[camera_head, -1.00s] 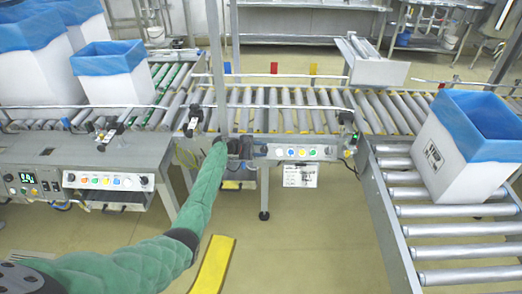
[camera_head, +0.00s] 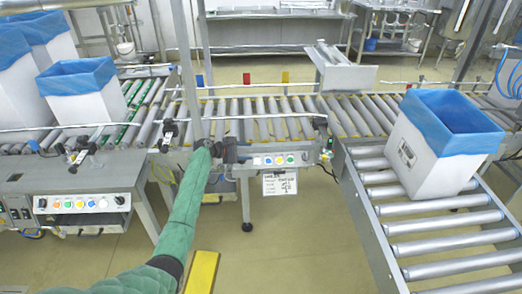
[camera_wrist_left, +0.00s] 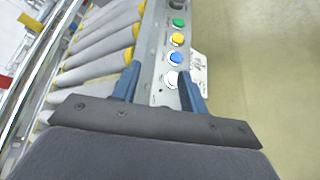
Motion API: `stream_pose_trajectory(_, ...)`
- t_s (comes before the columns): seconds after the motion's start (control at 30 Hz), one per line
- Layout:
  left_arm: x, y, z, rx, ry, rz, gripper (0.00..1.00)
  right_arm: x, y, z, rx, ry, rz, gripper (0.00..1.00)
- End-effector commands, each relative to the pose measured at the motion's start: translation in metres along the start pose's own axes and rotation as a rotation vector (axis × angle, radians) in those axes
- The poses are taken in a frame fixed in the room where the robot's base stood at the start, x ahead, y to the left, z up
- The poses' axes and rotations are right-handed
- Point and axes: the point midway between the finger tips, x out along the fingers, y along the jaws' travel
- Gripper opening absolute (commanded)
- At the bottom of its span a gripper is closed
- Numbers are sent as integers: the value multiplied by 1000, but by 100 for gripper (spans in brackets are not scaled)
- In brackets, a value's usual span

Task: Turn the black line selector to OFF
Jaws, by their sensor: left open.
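A control panel (camera_head: 280,159) on the conveyor's front rail carries white, blue, yellow and green buttons in a row. A small dark knob (camera_head: 304,157) sits at the panel's right end, past the green button. The wrist view shows a dark round part (camera_wrist_left: 177,4) at its top edge, cut off, beyond the green button (camera_wrist_left: 178,22). Its setting is too small to read. My left gripper (camera_head: 228,152) is at the panel's left end. In the wrist view its open, empty fingers (camera_wrist_left: 160,82) are beside the white button (camera_wrist_left: 171,79). My right gripper is not seen.
A white label (camera_head: 280,182) hangs under the panel. A second panel (camera_head: 82,203) is on the left bench. A blue-lined white box (camera_head: 430,165) stands on the right rollers (camera_head: 430,222). A vertical post (camera_head: 190,70) rises behind my left arm.

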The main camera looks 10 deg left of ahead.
Motion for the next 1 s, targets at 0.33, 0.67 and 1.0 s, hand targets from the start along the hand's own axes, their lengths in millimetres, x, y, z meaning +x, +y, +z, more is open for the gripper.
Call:
stream_pose_trajectory(0.33, 19, -2, 62, 0, -1, -1, 44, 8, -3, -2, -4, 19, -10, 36)
stream_pose_trajectory(0.67, 26, -1, 86, -1, 1, -2, 44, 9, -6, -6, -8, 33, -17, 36)
stream_pose_trajectory(1.0, 26, -1, 86, -2, 1, -2, 44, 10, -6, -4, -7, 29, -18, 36)
